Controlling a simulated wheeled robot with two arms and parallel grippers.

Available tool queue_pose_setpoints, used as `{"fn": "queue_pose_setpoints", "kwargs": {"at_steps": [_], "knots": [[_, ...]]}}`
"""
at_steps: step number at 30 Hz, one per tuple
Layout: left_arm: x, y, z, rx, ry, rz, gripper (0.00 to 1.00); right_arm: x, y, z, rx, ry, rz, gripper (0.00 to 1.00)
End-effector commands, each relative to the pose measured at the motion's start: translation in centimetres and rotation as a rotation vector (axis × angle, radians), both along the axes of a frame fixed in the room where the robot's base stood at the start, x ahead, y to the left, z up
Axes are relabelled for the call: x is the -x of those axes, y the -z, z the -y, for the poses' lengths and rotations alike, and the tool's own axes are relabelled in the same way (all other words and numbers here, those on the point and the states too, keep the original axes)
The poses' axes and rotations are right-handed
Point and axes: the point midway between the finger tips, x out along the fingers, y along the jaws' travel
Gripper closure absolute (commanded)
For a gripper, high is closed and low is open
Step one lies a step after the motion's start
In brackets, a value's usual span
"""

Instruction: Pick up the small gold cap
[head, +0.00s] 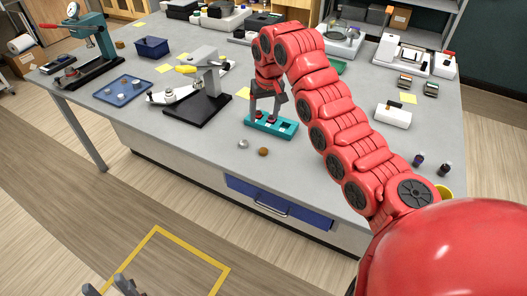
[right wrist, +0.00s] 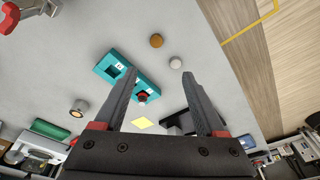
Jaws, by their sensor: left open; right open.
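A small round gold-brown piece (head: 263,152), which looks like the gold cap, lies on the grey table near its front edge. It also shows in the right wrist view (right wrist: 156,41), beside a small silver-white round piece (right wrist: 175,63). My right gripper (head: 265,116) is open over the teal holder (head: 288,131), behind the gold piece and apart from it. In the right wrist view, nothing is clamped between its fingers (right wrist: 160,76). A small red-topped piece (right wrist: 142,97) sits at the holder near the left finger. My left gripper (head: 112,288) is open and empty, low over the floor.
A black-based press (head: 198,108) stands left of the teal holder, with a blue tray (head: 122,91) further left. A white cylinder (head: 393,116) and small dark vials (head: 418,160) are to the right. A blue drawer (head: 275,204) is below.

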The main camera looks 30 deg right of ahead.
Motion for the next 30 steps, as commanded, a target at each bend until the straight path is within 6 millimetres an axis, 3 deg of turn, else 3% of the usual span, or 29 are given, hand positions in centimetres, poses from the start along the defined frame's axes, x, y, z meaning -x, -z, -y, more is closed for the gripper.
{"fn": "queue_pose_setpoints", "kwargs": {"at_steps": [3,13,22,30], "knots": [[0.0,0.0,0.0,0.0,0.0,0.0,0.5,1.0,0.4,0.3,0.014,0.001,-0.039,0.28],[0.0,0.0,0.0,0.0,0.0,0.0,0.5,0.2,5.0,0.2,0.009,-0.001,-0.036,0.28],[0.0,-2.5,0.0,0.0,0.0,0.0,0.5,-0.6,10.3,0.5,0.014,0.0,-0.041,0.28],[0.0,-3.2,0.0,0.0,0.0,0.0,0.5,-1.1,12.2,0.6,0.015,-0.001,-0.036,0.28]]}}
